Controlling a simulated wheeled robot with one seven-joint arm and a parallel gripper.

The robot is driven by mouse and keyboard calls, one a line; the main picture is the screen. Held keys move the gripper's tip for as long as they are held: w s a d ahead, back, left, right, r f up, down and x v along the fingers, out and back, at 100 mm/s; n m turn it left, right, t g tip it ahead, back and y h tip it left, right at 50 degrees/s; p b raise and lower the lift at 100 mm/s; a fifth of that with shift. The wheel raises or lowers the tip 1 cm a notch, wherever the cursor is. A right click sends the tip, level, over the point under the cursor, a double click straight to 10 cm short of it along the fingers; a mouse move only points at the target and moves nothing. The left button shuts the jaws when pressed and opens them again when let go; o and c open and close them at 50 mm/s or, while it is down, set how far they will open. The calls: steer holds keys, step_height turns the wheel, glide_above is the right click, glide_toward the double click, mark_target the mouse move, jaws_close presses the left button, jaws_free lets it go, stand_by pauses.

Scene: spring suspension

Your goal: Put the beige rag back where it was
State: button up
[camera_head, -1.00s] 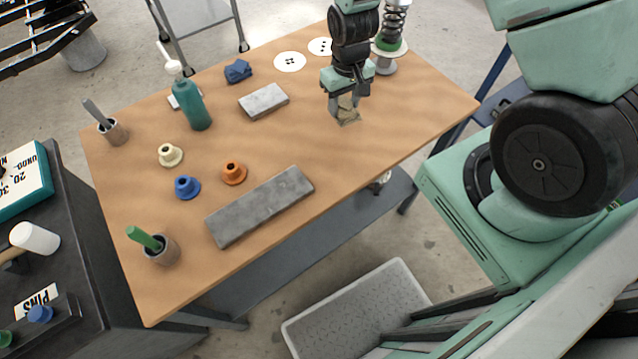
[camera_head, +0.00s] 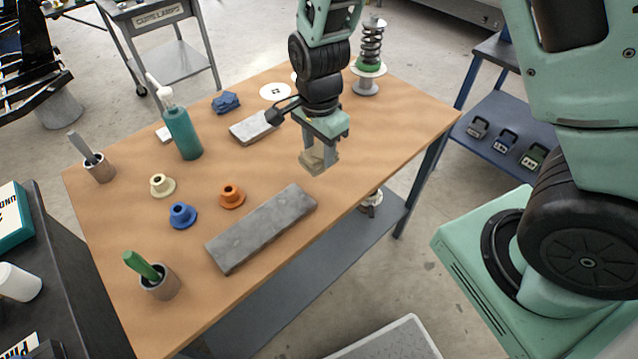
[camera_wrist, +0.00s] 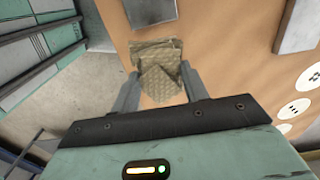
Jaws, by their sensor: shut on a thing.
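The beige rag (camera_head: 318,160) is a folded, patterned cloth held by my gripper (camera_head: 320,152), over the wooden table near its front right edge. In the wrist view the rag (camera_wrist: 160,65) lies between the two fingers of my gripper (camera_wrist: 160,78), and part of it extends beyond the fingertips. The gripper is shut on it. The rag appears to be a little above the table, but the exact gap is hard to tell.
The wooden table (camera_head: 200,312) holds a long grey block (camera_head: 262,228), a shorter grey block (camera_head: 253,127), a blue rag (camera_head: 226,103), a teal bottle (camera_head: 183,133), coloured bushings, two cups with tools and a spring assembly (camera_head: 370,60). Bare tabletop lies right of the gripper.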

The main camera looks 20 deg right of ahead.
step_height(320, 180, down, 9)
steer(key=shift+r, duration=0.2)
stand_by(0.3)
steer(key=shift+f, duration=0.15)
steer(key=o, duration=1)
